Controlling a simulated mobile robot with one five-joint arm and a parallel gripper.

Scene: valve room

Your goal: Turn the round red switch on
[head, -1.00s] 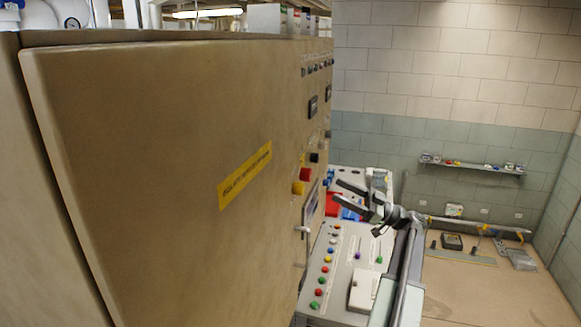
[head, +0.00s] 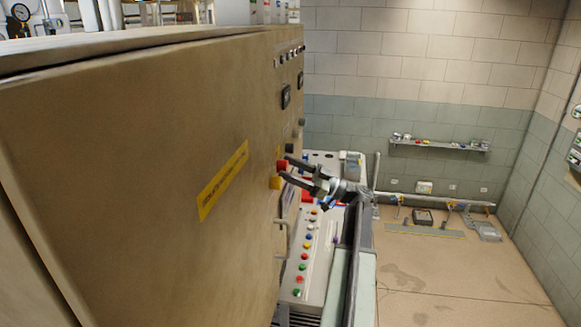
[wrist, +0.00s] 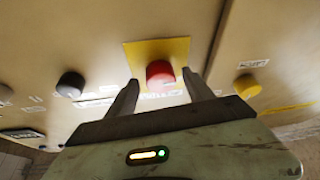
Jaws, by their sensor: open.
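The round red switch (wrist: 160,73) sits on a yellow square plate (wrist: 168,50) on the tan cabinet face in the wrist view. In the head view the red switch (head: 281,166) shows small on the cabinet's right side, partly hidden by my gripper. My gripper (wrist: 160,80) is open, with one finger on each side of the switch in the wrist view. In the head view my gripper (head: 286,167) points left at the cabinet, its tips close to the switch. I cannot tell whether the fingers touch it.
A black knob (wrist: 71,84) is left of the switch and a yellow knob (wrist: 247,86) right of it. The tan cabinet (head: 130,150) fills the head view's left. A sloped panel with several coloured buttons (head: 303,267) stands below my arm. Open floor (head: 450,270) lies right.

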